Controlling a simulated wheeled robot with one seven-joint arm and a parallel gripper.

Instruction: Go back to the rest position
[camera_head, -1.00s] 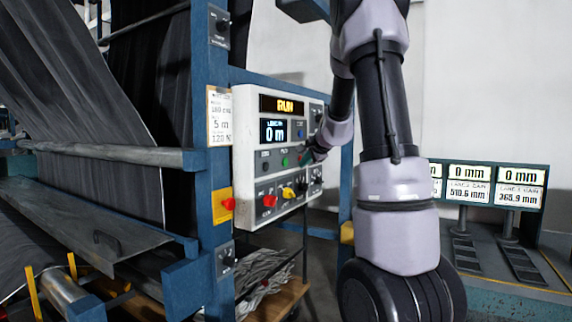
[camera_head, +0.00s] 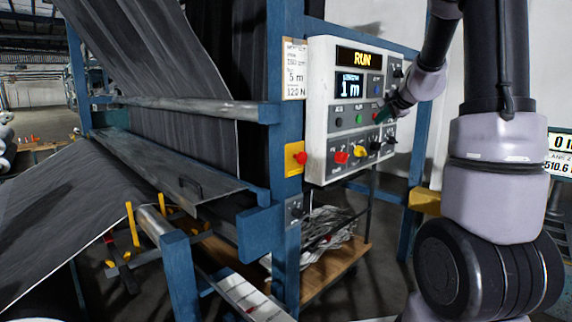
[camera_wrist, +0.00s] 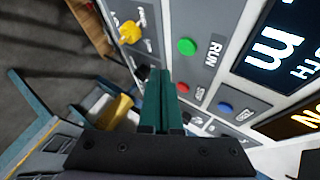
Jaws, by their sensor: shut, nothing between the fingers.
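My gripper (camera_head: 383,116) is at the right side of the white control panel (camera_head: 317,128), close to its buttons; I cannot tell whether it touches. In the wrist view its green fingers (camera_wrist: 163,85) are together with nothing between them. A green button (camera_wrist: 186,46) marked RUN shows just beyond the fingertips.
A blue frame (camera_head: 283,60) carries dark grey fabric (camera_head: 160,70) over a metal bar (camera_head: 190,107). A red knob (camera_head: 300,157) on a yellow plate juts from the post. A wooden pallet (camera_head: 330,268) with scrap lies below. A blue post (camera_head: 417,150) stands behind my arm.

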